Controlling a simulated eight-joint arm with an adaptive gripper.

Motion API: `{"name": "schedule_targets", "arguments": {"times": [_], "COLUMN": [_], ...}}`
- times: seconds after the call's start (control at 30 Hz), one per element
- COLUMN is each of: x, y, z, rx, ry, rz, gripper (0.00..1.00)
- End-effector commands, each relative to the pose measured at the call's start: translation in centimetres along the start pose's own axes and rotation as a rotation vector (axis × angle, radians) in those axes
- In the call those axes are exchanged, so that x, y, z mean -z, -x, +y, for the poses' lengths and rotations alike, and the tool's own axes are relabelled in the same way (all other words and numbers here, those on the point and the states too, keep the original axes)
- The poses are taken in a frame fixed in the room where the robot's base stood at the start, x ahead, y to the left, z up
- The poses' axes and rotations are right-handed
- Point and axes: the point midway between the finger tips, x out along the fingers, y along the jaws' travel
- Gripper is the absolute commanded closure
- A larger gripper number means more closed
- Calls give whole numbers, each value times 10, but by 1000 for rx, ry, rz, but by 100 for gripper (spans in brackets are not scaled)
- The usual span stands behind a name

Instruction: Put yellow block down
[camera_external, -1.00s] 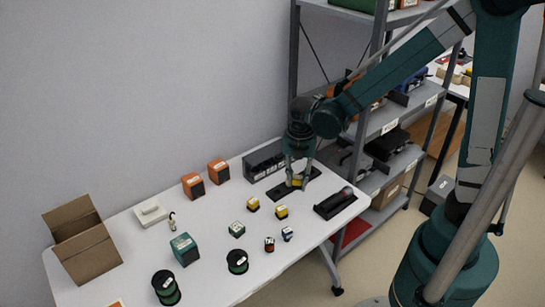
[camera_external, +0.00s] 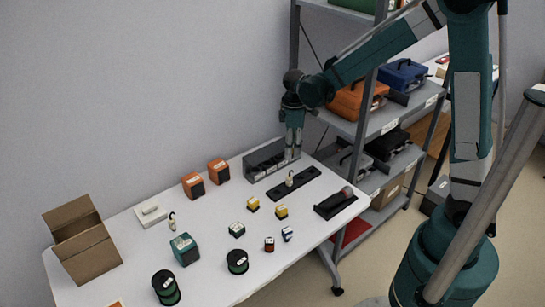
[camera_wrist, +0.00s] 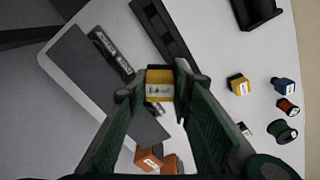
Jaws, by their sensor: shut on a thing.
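In the wrist view a yellow block (camera_wrist: 160,76) with a pale label sits between the green fingertips of my gripper (camera_wrist: 160,90). In the external view my gripper (camera_external: 293,152) points down above the back right of the table, beside a long grey box. The held block cannot be made out there. Two other yellow blocks (camera_external: 253,204) (camera_external: 281,212) rest on the table to the front. One yellow block (camera_wrist: 238,85) also shows at right in the wrist view.
The grey box (camera_external: 262,166) is close by. A black holder (camera_external: 335,204) lies to the right. Shelves (camera_external: 375,125) stand behind right.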

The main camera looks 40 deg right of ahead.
Motion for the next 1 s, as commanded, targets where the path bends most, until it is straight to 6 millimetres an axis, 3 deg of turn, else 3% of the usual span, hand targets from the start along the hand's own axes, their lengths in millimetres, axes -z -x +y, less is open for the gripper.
{"name": "schedule_targets", "arguments": {"times": [0.6, 0.8, 1.0], "x": [-27, -34, -37], "y": [10, 11, 12], "z": [102, 121, 128], "rx": [0, 0, 0], "ry": [-766, -918, -974], "rz": [0, 0, 0], "gripper": [88, 88, 88]}}
